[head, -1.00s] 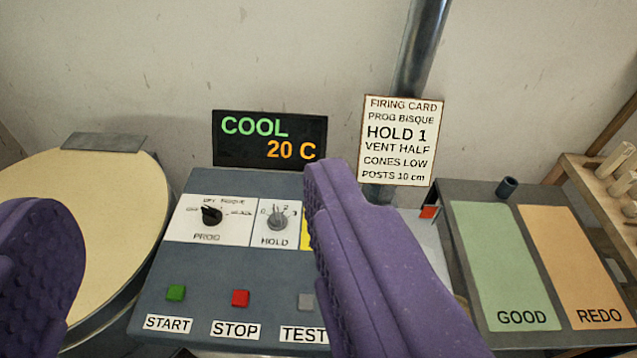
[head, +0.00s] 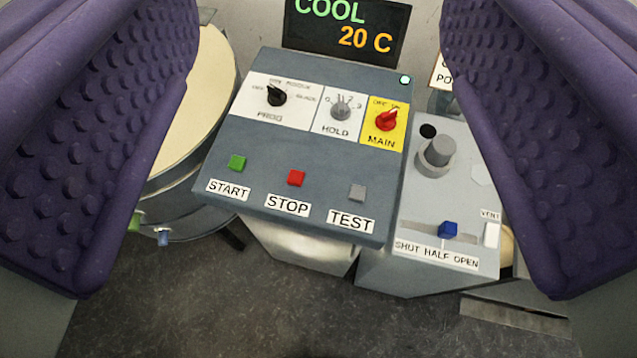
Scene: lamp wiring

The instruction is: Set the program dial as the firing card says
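The program dial (head: 276,95) is a black knob on a white plate marked PROG, at the upper left of the blue-grey control panel (head: 290,145). Its pointer leans to the upper left, towards the OFF side of its scale; the small lettering is hard to read. The firing card (head: 440,75) is mostly hidden behind the right finger, with only a sliver of its edge showing. My gripper (head: 320,155) is wide open and empty. Its two purple padded fingers stand at the left and right of the picture, with the panel seen between them and no dial touched.
Right of the program dial are the grey HOLD knob (head: 341,108) and red MAIN knob (head: 386,120). START (head: 237,162), STOP (head: 296,177) and TEST (head: 357,192) buttons lie below. A blue vent slider (head: 448,229) and grey knob (head: 436,155) are on the right. The display (head: 345,28) reads COOL 20 C.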

